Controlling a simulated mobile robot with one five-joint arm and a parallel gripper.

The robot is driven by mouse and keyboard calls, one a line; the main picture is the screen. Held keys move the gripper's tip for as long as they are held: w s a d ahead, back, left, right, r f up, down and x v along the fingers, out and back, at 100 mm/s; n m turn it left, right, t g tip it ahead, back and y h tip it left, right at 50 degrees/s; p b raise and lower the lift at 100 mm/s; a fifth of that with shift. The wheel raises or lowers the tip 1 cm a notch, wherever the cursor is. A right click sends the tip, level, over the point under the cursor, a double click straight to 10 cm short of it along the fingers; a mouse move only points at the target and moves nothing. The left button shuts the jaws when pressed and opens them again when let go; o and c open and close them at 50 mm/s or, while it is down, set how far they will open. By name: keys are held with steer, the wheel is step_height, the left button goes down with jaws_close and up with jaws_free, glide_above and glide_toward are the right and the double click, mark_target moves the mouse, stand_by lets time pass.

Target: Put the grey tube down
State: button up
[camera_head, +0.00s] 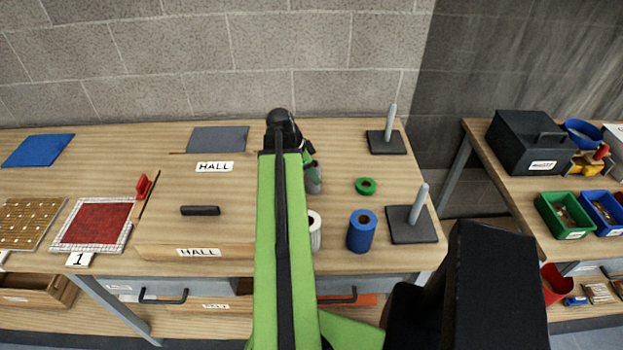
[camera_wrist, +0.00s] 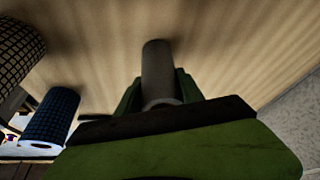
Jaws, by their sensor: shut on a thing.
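The grey tube (camera_head: 314,184) is partly hidden by my arm in the head view and stands roughly upright over the wooden bench. It also shows in the wrist view (camera_wrist: 157,68), between the green fingers. My gripper (camera_head: 311,164) is shut on it, and the fingers show in the wrist view (camera_wrist: 158,95) on both sides of the tube. I cannot tell whether the tube's lower end touches the bench (camera_head: 335,150).
Right of my gripper lie a green ring (camera_head: 365,186), a blue roll (camera_head: 361,236) and two dark stands (camera_head: 386,146) (camera_head: 411,228) with grey pegs. A white roll (camera_head: 315,236) is close in front. A black rod (camera_head: 200,210) lies left. Bare wood lies between.

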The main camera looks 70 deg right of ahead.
steer(key=shift+r, duration=0.15)
steer(key=shift+f, duration=0.2)
steer(key=o, duration=1.4)
steer(key=shift+r+p, duration=0.45)
steer(key=shift+r, duration=0.05)
steer(key=p+v, duration=1)
steer(key=v, duration=0.1)
steer(key=shift+w+a+r, duration=0.15)
